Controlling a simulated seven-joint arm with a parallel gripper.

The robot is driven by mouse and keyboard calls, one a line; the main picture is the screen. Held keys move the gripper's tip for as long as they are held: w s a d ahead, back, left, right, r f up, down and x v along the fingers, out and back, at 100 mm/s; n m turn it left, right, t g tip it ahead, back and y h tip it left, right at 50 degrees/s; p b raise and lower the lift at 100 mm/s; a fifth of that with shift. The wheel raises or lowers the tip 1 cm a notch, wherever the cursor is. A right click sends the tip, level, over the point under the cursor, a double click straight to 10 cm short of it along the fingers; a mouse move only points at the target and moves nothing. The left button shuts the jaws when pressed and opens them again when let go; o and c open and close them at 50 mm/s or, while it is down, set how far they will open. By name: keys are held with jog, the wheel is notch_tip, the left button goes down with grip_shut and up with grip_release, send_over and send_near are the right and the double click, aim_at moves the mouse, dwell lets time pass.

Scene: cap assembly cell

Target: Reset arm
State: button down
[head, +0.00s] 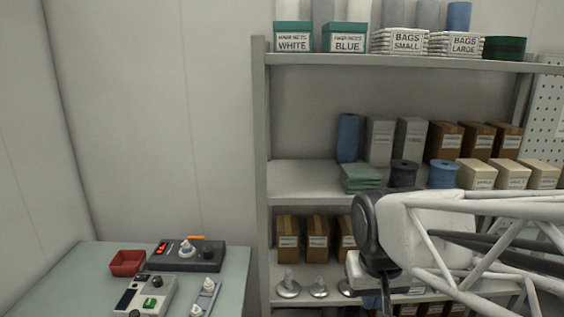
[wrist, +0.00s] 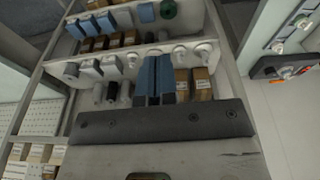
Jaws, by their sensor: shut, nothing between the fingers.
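My gripper (wrist: 157,62) shows in the wrist view as two blue-grey fingers side by side, pressed together with nothing between them. They point toward a shelf rack that appears tilted in that view. In the head view my white arm reaches in from the right, in front of the rack (head: 260,150). A dark part at the arm's end runs down past the bottom edge, so the fingertips cannot be made out there. My gripper holds nothing.
A grey-green table (head: 70,290) at lower left carries a red tray (head: 127,262), a dark device (head: 188,257) and a grey device (head: 146,297). The rack holds brown boxes (head: 288,240), blue rolls and bag stacks (head: 400,41). Bare wall lies between table and upper rack.

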jog(key=s+d, duration=0.3)
jog(key=s, duration=0.4)
jog(key=shift+s+f+t, duration=0.15)
jog(key=shift+f+t, duration=0.15)
